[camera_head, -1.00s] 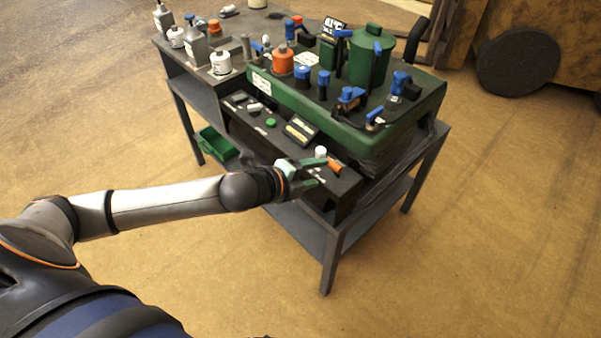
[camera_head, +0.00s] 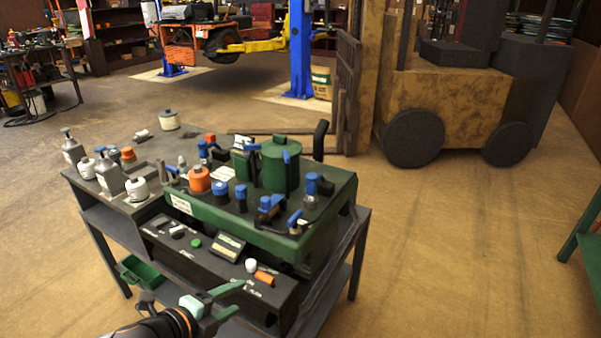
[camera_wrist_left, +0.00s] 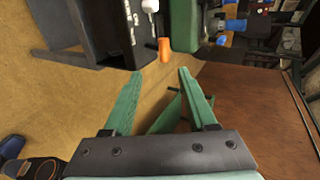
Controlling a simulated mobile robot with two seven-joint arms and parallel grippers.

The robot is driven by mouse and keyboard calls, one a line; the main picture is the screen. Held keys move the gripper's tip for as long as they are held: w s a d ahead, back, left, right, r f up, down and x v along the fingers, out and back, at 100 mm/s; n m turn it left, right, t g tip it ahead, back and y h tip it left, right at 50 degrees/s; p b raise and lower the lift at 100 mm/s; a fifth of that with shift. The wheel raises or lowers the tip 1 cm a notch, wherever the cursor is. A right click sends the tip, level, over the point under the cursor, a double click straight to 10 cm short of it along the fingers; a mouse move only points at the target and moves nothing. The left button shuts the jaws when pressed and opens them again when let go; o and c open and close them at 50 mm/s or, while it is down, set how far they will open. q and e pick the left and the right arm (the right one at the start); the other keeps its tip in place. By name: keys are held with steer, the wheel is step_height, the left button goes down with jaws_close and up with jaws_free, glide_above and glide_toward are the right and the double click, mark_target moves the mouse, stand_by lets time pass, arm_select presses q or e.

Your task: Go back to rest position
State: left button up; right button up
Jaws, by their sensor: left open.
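My left gripper (camera_head: 232,300) is at the bottom of the head view, in front of the near edge of the workbench (camera_head: 362,225). Its green fingers are apart and empty. In the left wrist view the two green fingers (camera_wrist_left: 160,85) also show spread, with nothing between them. Beyond their tips is the orange handle (camera_wrist_left: 164,50) of the control panel, clear of the fingers. My right gripper is in neither view.
The bench carries a dark control panel (camera_head: 180,262), a green machine (camera_head: 325,222) with a green canister (camera_head: 280,168), and several bottles. A green tray (camera_head: 140,272) sits on its lower shelf. A forklift (camera_head: 455,100) stands behind.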

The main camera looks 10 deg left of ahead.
arm_select(q)
steer(key=s+d+f+n+g+y+p, duration=0.1)
steer(key=s+d+f+n+p, duration=0.1)
steer(key=s+f+n, duration=0.5)
steer(key=s+d+f+n+p, duration=0.2)
steer(key=s+f+n+p, duration=0.2)
steer(key=n, duration=0.9)
steer(key=s+f, duration=0.2)
steer(key=s, duration=0.2)
steer(key=shift+s+f+g+y+p, duration=0.35)
steer(key=shift+f+g+y+p, duration=0.05)
